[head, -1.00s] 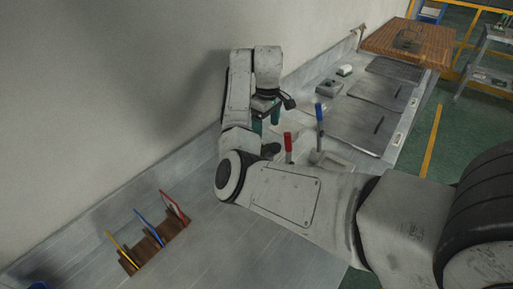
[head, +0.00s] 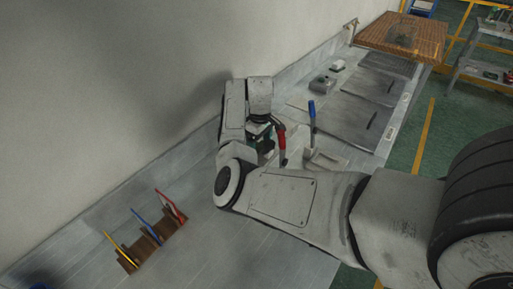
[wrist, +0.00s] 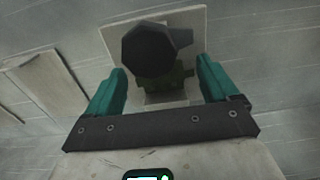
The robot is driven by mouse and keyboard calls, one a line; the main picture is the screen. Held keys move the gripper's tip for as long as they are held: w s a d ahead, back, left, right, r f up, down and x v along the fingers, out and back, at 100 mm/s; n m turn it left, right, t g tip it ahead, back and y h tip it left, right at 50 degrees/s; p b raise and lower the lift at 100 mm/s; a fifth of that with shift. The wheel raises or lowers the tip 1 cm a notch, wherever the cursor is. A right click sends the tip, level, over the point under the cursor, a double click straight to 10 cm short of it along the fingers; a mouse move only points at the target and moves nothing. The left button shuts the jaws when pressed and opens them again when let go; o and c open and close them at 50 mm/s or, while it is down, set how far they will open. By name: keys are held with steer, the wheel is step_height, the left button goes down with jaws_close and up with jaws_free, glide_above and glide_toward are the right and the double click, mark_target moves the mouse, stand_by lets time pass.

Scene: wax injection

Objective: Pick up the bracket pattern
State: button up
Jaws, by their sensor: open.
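My gripper is open in the wrist view (wrist: 163,76), with one teal finger on each side. Between and beyond the fingertips is a dark, many-sided knob-like piece (wrist: 148,46). Below it in the picture is a dark green piece (wrist: 165,84), partly hidden, perhaps the bracket pattern; I cannot tell surely. Both appear over a pale square plate (wrist: 194,18). Neither finger visibly touches the green piece. In the head view my gripper (head: 260,137) is low over the bench, mostly hidden by my own arm, and no bracket pattern can be made out there.
A red handle (head: 281,143) and a blue handle (head: 312,116) stand right of my gripper. A brown rack (head: 150,245) with coloured tools is at lower left. Dark mats (head: 362,117) and a wooden board (head: 405,36) lie farther along the bench (head: 250,245). The wall is close behind.

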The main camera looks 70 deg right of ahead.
steer(key=c, duration=1.2)
